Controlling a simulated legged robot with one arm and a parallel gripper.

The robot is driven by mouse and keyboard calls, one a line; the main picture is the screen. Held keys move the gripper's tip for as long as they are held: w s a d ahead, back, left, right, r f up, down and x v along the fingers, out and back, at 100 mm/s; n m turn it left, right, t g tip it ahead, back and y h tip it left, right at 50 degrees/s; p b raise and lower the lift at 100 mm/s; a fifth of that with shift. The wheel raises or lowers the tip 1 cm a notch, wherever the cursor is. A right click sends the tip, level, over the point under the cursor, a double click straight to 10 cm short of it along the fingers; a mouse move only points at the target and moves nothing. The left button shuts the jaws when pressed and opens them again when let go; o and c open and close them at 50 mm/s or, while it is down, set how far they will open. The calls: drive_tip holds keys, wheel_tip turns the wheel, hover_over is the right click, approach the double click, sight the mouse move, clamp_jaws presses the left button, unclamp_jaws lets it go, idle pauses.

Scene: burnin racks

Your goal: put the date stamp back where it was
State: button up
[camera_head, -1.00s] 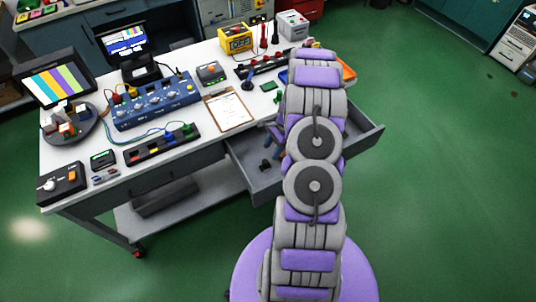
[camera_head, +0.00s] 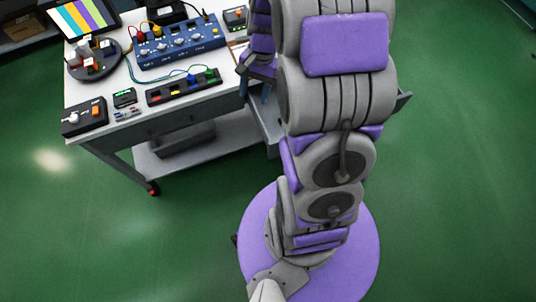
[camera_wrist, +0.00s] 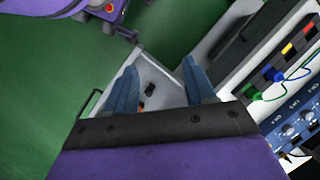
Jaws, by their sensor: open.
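My gripper (camera_head: 255,88) is open at the front edge of the workbench, over the pulled-out drawer (camera_head: 270,128). In the wrist view, the two blue fingers of my gripper (camera_wrist: 160,66) are spread with nothing seen between their tips. Beyond them lies the grey drawer floor (camera_wrist: 165,78). A small dark item (camera_wrist: 149,88) lies in the drawer, with a small reddish item (camera_wrist: 141,104) beside it. I cannot tell whether either is the date stamp. My arm hides most of the drawer in the head view.
The white workbench (camera_head: 130,75) holds a blue instrument panel (camera_head: 180,42), a black strip with coloured buttons (camera_head: 184,87), a round dark tray (camera_head: 94,62) and a black switch box (camera_head: 85,117). A monitor (camera_head: 82,18) stands at the back left. Green floor is clear on the right.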

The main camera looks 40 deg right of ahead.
drive_tip(key=s+a+r+n+h, duration=0.1)
drive_tip(key=s+a+r+n, duration=0.2)
drive_tip(key=s, duration=0.4)
drive_tip(key=s+a+r+n+h, duration=0.1)
drive_tip(key=s+a+r+n, duration=0.3)
drive_tip(key=s, duration=0.4)
drive_tip(key=s+a+r+n+h, duration=0.1)
drive_tip(key=s+a+r+n, duration=0.2)
drive_tip(key=s, duration=0.4)
drive_tip(key=shift+s+a+r+n+g, duration=0.3)
drive_tip(key=shift+a+n, duration=0.1)
drive_tip(key=shift+a, duration=0.2)
